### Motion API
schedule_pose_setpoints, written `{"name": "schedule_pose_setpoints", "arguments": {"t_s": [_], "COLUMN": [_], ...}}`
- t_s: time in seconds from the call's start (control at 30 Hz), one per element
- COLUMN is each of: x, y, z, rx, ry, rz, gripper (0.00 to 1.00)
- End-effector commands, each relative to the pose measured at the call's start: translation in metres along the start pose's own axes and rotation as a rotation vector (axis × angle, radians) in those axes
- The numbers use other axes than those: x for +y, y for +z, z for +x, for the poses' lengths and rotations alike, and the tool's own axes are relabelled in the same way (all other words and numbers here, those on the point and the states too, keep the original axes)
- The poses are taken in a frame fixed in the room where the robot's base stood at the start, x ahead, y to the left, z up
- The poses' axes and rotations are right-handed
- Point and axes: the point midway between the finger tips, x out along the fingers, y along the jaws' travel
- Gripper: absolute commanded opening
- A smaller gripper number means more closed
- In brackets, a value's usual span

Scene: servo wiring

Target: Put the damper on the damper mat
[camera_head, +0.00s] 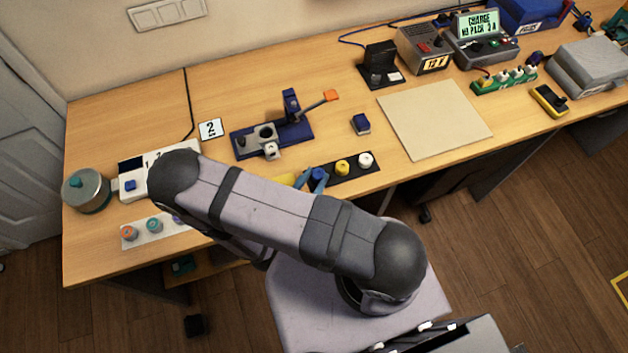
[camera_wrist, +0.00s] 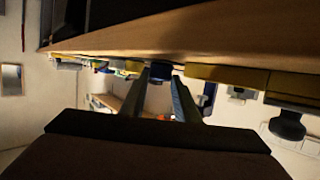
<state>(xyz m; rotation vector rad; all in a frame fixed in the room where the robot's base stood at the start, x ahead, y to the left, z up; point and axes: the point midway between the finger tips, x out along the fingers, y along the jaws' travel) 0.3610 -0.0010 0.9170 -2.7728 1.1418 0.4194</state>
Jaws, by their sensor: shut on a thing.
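My gripper (camera_head: 312,182) is at the front of the table, at the left part of a dark strip (camera_head: 327,170). Its blue-grey fingers are shut on a dark blue, round-topped piece, which looks like the damper (camera_head: 318,173). In the wrist view the damper (camera_wrist: 160,70) sits between the fingertips of my gripper (camera_wrist: 161,78). I cannot tell whether it still touches the strip. A yellow piece (camera_head: 342,167) and a white piece (camera_head: 365,160) stand on the strip to its right. A plain beige mat (camera_head: 435,118) lies bare further right; no label shows that it is the damper mat.
A blue fixture with an orange-tipped lever (camera_head: 295,122) stands behind the gripper. A small dark blue block (camera_head: 361,124) lies between it and the mat. A white strip (camera_head: 155,231) with coloured knobs and a round pot (camera_head: 88,192) are at the left. Electronic devices (camera_head: 480,45) fill the back right.

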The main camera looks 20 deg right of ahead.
Motion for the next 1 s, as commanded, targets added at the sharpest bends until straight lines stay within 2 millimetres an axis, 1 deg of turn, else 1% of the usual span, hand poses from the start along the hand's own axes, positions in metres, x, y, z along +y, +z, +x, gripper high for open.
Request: {"name": "schedule_pose_setpoints", "arguments": {"t_s": [0.17, 0.3, 0.33, 0.4, 0.7, 0.83, 1.0], "x": [0.000, 0.000, 0.000, 0.000, 0.000, 0.000, -0.002], "y": [-0.001, 0.003, 0.003, 0.002, 0.001, -0.003, -0.002], "z": [0.000, 0.001, 0.001, 0.001, 0.000, -0.001, -0.013], "rx": [0.000, 0.000, 0.000, 0.000, 0.000, 0.000, 0.000], "ry": [0.000, 0.000, 0.000, 0.000, 0.000, 0.000, -0.006], "rz": [0.000, 0.000, 0.000, 0.000, 0.000, 0.000, -0.001], "gripper": [0.07, 0.07, 0.31, 0.47, 0.47, 0.47, 0.47]}}
